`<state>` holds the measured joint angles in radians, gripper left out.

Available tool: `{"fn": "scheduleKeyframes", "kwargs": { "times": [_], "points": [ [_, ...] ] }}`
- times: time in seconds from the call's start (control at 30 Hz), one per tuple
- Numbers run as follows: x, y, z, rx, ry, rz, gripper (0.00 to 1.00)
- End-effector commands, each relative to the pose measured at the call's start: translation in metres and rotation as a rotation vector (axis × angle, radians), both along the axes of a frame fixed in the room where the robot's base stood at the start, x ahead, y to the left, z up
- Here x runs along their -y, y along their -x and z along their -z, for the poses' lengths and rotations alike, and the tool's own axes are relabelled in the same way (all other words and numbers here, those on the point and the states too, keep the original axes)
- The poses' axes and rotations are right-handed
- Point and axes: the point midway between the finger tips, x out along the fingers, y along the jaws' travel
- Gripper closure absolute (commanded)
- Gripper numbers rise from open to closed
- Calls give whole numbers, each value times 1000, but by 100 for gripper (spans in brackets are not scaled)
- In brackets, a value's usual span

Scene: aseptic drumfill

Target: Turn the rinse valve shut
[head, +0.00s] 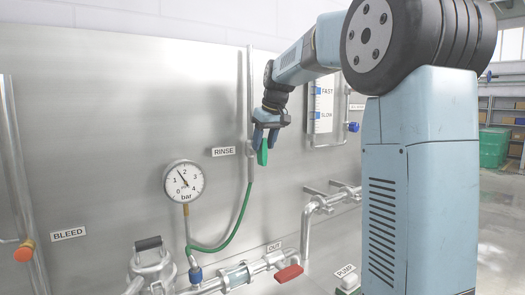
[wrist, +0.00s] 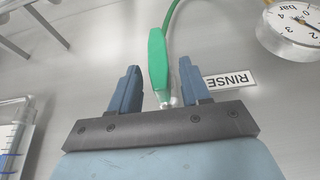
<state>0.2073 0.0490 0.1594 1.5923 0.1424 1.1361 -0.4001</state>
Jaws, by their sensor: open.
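The rinse valve's green lever handle (head: 263,153) sits by the vertical pipe right of the RINSE label (head: 223,152). It hangs roughly downward. My gripper (head: 266,137) is open and has come over the handle from above. In the wrist view, the green handle (wrist: 158,60) lies between the two spread blue fingers of my gripper (wrist: 158,85). A gap shows on each side, so neither finger seems to touch it. The valve body is mostly hidden behind my gripper.
A pressure gauge (head: 184,182) stands left of the valve, with a green hose (head: 240,215) curving below. A red OUT handle (head: 289,273) is lower down. A FAST/SLOW level gauge (head: 325,105) with a blue knob (head: 352,127) is close on the right.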

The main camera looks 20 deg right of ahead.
Motion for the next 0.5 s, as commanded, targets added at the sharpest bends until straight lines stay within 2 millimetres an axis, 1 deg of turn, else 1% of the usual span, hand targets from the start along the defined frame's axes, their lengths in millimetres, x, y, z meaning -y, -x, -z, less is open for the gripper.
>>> {"fn": "scheduleKeyframes", "kwargs": {
  "times": [0.03,0.2,0.3,0.5],
  "points": [
    [-1,-3,7,-1,-1,0,53],
    [-3,-9,23,-1,0,0,53],
    [-3,-10,27,-1,0,0,53],
    [-4,-11,29,0,1,0,53]
  ]
}}
